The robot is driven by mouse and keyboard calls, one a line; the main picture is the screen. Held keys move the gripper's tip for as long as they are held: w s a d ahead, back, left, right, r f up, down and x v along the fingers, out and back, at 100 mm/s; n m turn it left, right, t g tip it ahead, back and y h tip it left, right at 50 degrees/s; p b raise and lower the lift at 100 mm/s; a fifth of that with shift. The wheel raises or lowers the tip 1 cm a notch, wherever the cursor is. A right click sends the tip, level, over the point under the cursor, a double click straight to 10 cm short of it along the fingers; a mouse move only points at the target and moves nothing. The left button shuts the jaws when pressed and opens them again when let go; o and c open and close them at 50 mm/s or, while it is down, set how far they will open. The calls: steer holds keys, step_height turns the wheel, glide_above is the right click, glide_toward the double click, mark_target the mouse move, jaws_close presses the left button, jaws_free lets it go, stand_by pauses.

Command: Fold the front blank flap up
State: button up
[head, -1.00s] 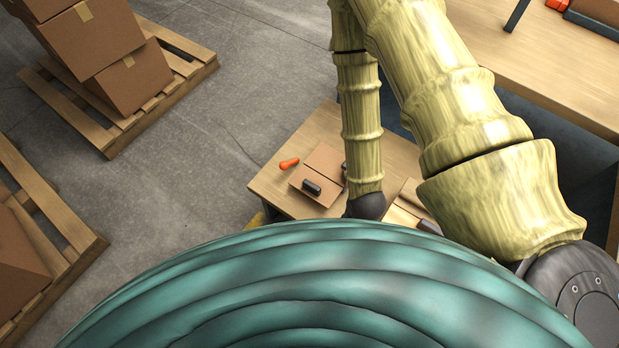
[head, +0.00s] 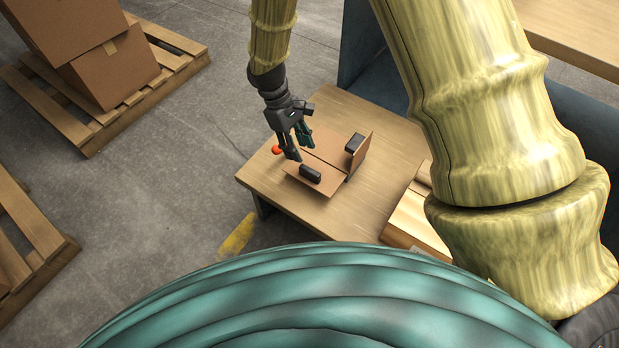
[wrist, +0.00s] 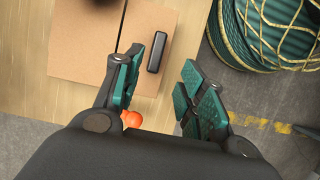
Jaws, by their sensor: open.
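The brown cardboard blank (head: 325,156) lies on the wooden table in the head view. Its front flap (head: 295,184) carries a black block (head: 312,173) and looks flat, or nearly so. Another flap (head: 361,152), at the right with a black block, stands up. My gripper (head: 299,143) is open and empty at the blank's left edge, close to the front flap. In the wrist view a dark seam divides the blank (wrist: 80,45) from the front flap (wrist: 143,30). The left finger overlaps the flap in that picture; contact cannot be told.
An orange object (head: 277,150) lies on the table (head: 345,212), by the blank's left side; it also shows in the wrist view (wrist: 131,119). A brown carton-like object (head: 412,222) is at the table's right. Boxes on a pallet (head: 85,125) stand at the upper left.

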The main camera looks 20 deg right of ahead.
mark_target(310, 170)
steer(key=shift+w+b+x, duration=0.1)
steer(key=shift+b+x, duration=0.6)
steer(key=shift+x, duration=1.8)
steer(key=shift+w+b+x, duration=0.15)
steer(key=shift+b+x, duration=0.5)
steer(key=shift+x, duration=1.85)
steer(key=shift+d, duration=0.15)
jaws_close()
